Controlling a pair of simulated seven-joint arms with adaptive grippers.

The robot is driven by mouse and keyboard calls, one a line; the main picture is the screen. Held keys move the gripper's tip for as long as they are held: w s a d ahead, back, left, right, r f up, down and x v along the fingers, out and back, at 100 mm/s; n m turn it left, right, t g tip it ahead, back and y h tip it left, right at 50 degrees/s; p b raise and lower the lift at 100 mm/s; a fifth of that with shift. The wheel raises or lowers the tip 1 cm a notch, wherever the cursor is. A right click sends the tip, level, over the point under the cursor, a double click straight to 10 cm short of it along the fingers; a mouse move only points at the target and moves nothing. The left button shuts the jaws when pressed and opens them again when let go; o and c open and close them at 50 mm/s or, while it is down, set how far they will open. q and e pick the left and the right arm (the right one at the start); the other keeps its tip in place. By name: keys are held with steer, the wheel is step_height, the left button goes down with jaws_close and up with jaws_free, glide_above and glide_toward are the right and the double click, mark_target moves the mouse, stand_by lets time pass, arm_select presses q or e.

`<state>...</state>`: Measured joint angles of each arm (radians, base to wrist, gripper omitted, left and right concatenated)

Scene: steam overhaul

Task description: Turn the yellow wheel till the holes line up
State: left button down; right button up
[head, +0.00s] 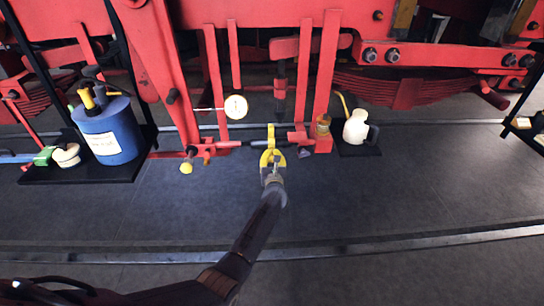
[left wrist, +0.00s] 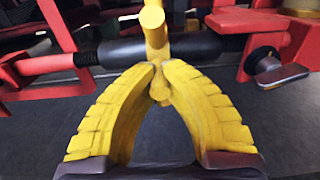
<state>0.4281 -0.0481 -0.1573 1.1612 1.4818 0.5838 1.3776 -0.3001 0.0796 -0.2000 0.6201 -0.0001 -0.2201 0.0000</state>
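A yellow bar (head: 270,132) stands upright across a dark horizontal rod (head: 235,144) under the red frame. In the left wrist view, the yellow bar (left wrist: 154,28) crosses the thick dark sleeve (left wrist: 115,52). I see no full wheel rim, and cannot tell whether this bar is part of the yellow wheel. My left gripper (head: 272,153) has yellow fingers. In the left wrist view its fingertips (left wrist: 160,78) come together on the bar's lower end, just below the sleeve. The holes cannot be made out. My right gripper is not in view.
A round white dial (head: 236,107) and a yellow knob (head: 186,168) are left of the bar. A blue can (head: 109,132) stands on a left shelf, and a cream jug (head: 356,127) on a right shelf. Red hangers surround the rod. The floor in front is clear.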

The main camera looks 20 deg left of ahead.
mark_target(272, 142)
arm_select(q)
steer(key=shift+r, duration=1.35)
steer(key=shift+w+a+r, duration=0.1)
steer(key=shift+w+r, duration=0.15)
steer(key=shift+r, duration=0.3)
steer(key=shift+w+a+r, duration=0.1)
steer(key=shift+w+r, duration=0.1)
steer(key=shift+r, duration=0.45)
steer(key=shift+w+a+r, duration=0.1)
steer(key=shift+w+r, duration=0.15)
steer(key=shift+r, duration=0.05)
